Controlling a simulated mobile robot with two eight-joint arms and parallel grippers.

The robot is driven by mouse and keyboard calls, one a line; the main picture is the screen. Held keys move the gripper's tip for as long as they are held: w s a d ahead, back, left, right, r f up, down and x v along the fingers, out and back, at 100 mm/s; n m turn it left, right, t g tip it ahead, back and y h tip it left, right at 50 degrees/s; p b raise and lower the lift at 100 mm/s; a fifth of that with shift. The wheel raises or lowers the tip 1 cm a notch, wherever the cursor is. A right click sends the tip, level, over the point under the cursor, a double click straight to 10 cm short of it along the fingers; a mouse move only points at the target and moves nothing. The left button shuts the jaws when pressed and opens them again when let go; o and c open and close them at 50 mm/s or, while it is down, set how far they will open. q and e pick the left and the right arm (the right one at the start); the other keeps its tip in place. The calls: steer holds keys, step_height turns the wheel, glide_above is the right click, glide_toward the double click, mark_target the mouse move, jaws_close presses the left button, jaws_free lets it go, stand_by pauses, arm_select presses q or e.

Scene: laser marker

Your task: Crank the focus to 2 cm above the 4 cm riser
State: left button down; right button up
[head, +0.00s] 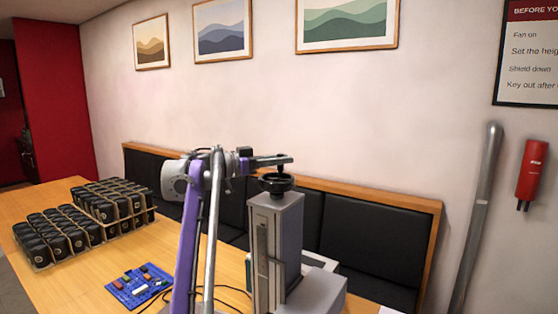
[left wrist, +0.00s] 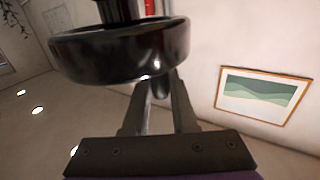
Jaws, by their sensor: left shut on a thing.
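The laser marker's grey column (head: 276,235) stands in the middle foreground of the head view, with a dark vertical slot down its front. A black crank wheel (head: 277,183) sits on top of it. My left gripper (head: 284,160) reaches over the wheel from the left. In the left wrist view the wheel (left wrist: 120,50) fills the upper left, and its small dark handle (left wrist: 161,88) is between the fingers (left wrist: 160,105). The gripper is shut on that handle. I cannot make out the 4 cm riser or read any height. My right gripper is out of view.
A wooden table (head: 100,268) carries several dark wrapped items (head: 90,218) at the left and a blue board with small parts (head: 138,286). A black padded bench (head: 370,235) runs along the wall behind. A grey pipe (head: 475,220) and red extinguisher (head: 532,172) are at the right.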

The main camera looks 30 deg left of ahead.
arm_select(q)
steer(key=shift+r, duration=0.1)
stand_by(0.3)
steer(key=c, duration=0.7)
jaws_free()
steer(key=shift+w+d, duration=0.1)
steer(key=shift+d, duration=0.05)
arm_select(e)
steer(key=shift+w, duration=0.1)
arm_select(q)
steer(key=shift+s+a, duration=0.4)
steer(key=b+v, duration=0.1)
steer(key=v, duration=0.8)
steer(key=shift+s+a, duration=0.2)
steer(key=shift+s, duration=0.15)
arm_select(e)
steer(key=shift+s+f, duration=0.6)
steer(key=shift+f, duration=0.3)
